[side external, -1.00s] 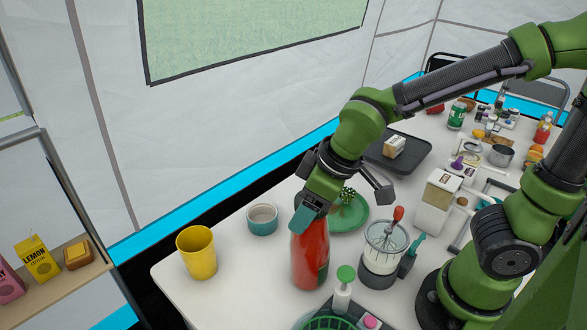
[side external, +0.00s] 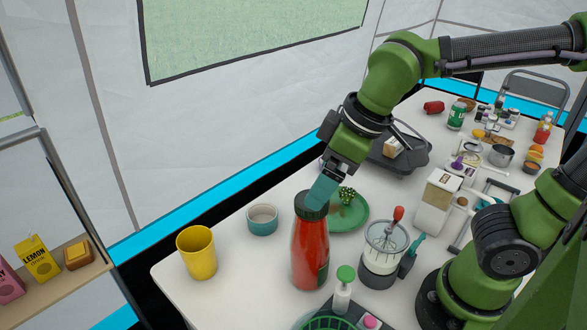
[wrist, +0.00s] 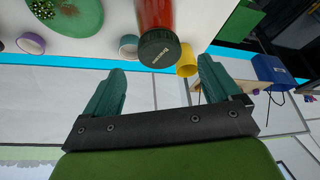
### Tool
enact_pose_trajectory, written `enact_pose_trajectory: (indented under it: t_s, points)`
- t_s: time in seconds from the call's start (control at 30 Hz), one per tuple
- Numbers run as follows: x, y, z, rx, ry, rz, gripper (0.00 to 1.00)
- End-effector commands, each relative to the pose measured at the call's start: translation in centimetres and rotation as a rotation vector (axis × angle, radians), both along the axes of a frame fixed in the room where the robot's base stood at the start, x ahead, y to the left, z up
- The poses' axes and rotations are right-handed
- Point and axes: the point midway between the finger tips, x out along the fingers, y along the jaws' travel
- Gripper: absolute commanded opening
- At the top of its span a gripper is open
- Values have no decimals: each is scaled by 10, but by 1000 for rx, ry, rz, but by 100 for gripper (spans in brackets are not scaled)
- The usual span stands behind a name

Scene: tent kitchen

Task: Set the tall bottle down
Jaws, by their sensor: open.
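The tall bottle (side external: 310,250) is red with a dark cap and stands upright on the white table in the side view. In the wrist view the bottle (wrist: 156,14) shows its dark cap toward me, beyond the fingertips. My gripper (side external: 323,192) is just above and behind the cap in the side view. In the wrist view my gripper (wrist: 158,78) has its two teal fingers spread wide, with nothing between them. The bottle is apart from the fingers there.
A yellow cup (side external: 197,254) and a teal bowl (side external: 262,219) stand left of the bottle. A green plate (side external: 354,215) with a small plant is behind it. A mixing jug with a whisk (side external: 383,248) and a soap dispenser (side external: 342,294) are close on the right and front.

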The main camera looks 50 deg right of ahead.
Motion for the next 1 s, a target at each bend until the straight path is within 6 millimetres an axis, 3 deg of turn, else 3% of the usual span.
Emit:
enact_pose_trajectory:
  t_s: [0.1,0.3,0.7,1.0]
  points:
    - [-7,-3,20,3,-4,-2,90]
    - [-14,-8,36,9,-3,-15,90]
    - [-24,-75,4,352,-123,-620,90]
    - [-24,-79,1,381,-135,-666,90]
